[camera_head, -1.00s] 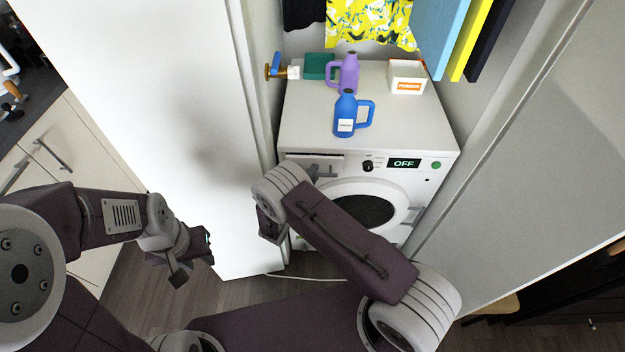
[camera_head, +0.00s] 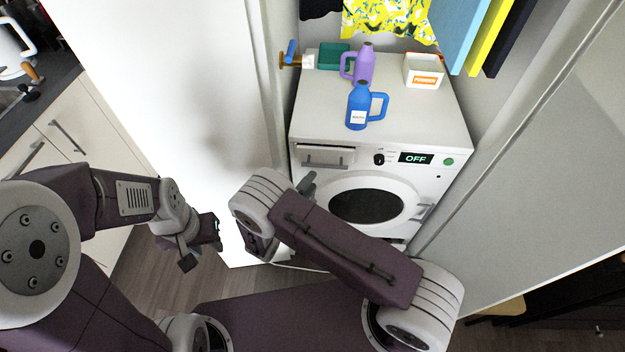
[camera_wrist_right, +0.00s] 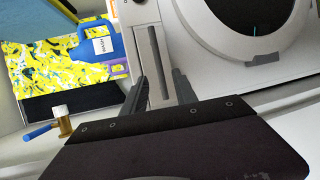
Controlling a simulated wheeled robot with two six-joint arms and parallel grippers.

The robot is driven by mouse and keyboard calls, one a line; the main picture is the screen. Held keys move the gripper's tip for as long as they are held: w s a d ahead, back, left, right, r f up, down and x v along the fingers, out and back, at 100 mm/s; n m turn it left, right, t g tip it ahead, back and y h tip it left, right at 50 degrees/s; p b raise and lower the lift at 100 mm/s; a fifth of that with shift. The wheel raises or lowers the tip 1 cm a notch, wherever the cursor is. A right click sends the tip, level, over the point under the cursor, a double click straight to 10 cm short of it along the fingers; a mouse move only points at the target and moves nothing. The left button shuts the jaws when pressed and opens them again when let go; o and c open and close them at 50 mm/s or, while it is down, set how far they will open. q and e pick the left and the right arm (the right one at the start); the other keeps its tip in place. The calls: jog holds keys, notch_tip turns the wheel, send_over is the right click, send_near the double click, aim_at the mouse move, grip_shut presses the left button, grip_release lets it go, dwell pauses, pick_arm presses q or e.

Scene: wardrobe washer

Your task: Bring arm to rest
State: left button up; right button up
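My right arm is bent in front of the washing machine (camera_head: 455,115). Its gripper (camera_head: 308,184) is partly hidden behind my wrist, just below the detergent drawer (camera_head: 325,157), which looks closed. In the right wrist view the two fingers of this gripper (camera_wrist_right: 160,90) stand apart with nothing held between them, and the drawer front (camera_wrist_right: 154,62) shows beyond them. My left gripper (camera_head: 204,242) hangs low at the left, above the floor and in front of the white door panel; its fingers are too unclear to judge.
A blue jug (camera_head: 357,107), a purple bottle (camera_head: 366,64) and a powder box (camera_head: 423,71) stand on the washer. The round washer door (camera_head: 408,190) looks shut. White panels flank the washer on both sides. Kitchen cabinets (camera_head: 95,120) stand at the left.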

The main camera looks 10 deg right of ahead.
dwell(0.3)
jog(key=w+d+r+m+g+h+p, duration=0.15)
jog(key=w+d+r+m, duration=0.25)
jog(key=d+r, duration=0.4)
jog(key=s+d+r+m+g+h+p, duration=0.1)
jog(key=s+d+r+m+g, duration=0.2)
jog(key=d+r, duration=0.2)
jog(key=s+d+r+m+g+h, duration=0.1)
jog(key=s+d+r+m+g, duration=0.25)
jog(key=d, duration=0.25)
jog(key=s+d+r+m+g+y+p, duration=0.1)
jog(key=s+d+m+g+y, duration=0.15)
jog(key=s, duration=0.35)
jog(key=s+d+m+g+y, duration=0.1)
jog(key=s+g+y, duration=0.15)
jog(key=s, duration=0.35)
jog(key=s+a+f+n+t+y, duration=0.1)
jog(key=s+a+f+y, duration=0.1)
jog(key=a+y, duration=0.2)
jog(key=s+a+f+n+t+y, duration=0.1)
jog(key=a+y, duration=0.3)
jog(key=a, duration=0.6)
jog(key=shift+s+f+n+y, duration=0.35)
jog(key=shift+s+f+n, duration=0.05)
jog(key=shift+s+f, duration=0.3)
